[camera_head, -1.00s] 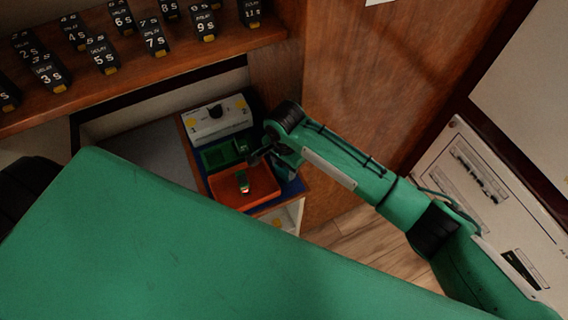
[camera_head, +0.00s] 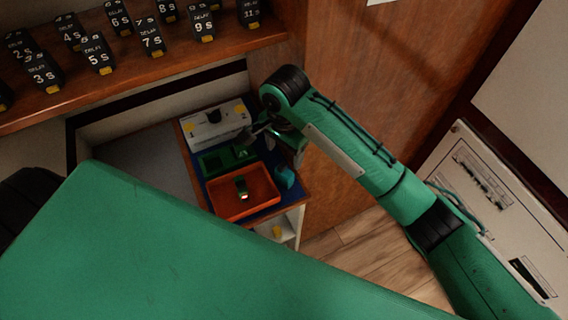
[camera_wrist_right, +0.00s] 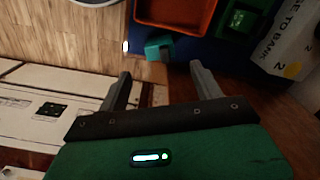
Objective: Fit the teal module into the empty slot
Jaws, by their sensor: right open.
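The teal module (camera_head: 284,176) stands at the right edge of the blue-topped stand, just beside the orange tray. It also shows in the right wrist view (camera_wrist_right: 159,47), ahead of the fingers and apart from them. My right gripper (camera_head: 255,133) is over the stand near the green tray. In the wrist view its two fingers (camera_wrist_right: 161,76) are spread with nothing between them. A white panel (camera_head: 458,150) with a row of dark modules and a dark opening (camera_head: 528,277) lies at the right. I cannot tell which opening is the empty slot. My left gripper is not in view.
The orange tray (camera_head: 222,205) holds a small green object with a red light. A wooden shelf (camera_head: 150,89) carries several black delay blocks. A wooden wall stands close right.

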